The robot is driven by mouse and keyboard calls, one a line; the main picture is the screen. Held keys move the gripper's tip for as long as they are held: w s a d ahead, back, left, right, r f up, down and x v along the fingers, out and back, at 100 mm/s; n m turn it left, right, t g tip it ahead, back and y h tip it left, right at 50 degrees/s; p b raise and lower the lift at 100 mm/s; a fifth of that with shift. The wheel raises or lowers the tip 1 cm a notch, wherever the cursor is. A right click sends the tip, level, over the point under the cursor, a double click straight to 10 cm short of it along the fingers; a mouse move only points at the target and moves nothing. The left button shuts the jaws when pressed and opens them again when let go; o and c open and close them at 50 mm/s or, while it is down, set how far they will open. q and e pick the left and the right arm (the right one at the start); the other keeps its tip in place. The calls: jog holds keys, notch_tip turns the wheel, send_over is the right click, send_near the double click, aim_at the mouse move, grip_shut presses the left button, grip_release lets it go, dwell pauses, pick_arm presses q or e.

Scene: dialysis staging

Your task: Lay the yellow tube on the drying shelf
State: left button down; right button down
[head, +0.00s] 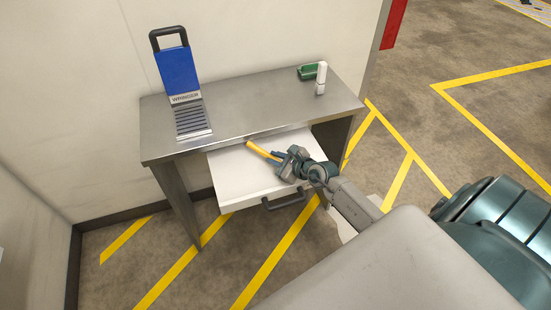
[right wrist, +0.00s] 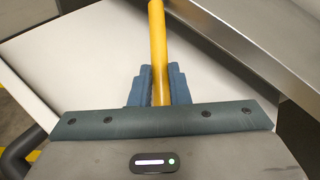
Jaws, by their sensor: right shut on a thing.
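The yellow tube (head: 262,151) is in the jaws of my right gripper (head: 280,157). My left gripper is not in view.
The metal table (head: 255,105) overhangs the back of the white surface. On it stand a blue panel with a black handle (head: 178,75), a green item (head: 307,72) and a white bottle (head: 321,78). The dark handle (head: 284,200) juts out in front. The table's middle is clear.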

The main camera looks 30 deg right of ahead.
jog(key=shift+f, duration=0.15)
jog(key=c, duration=1.4)
grip_release()
jog(key=shift+o, duration=0.2)
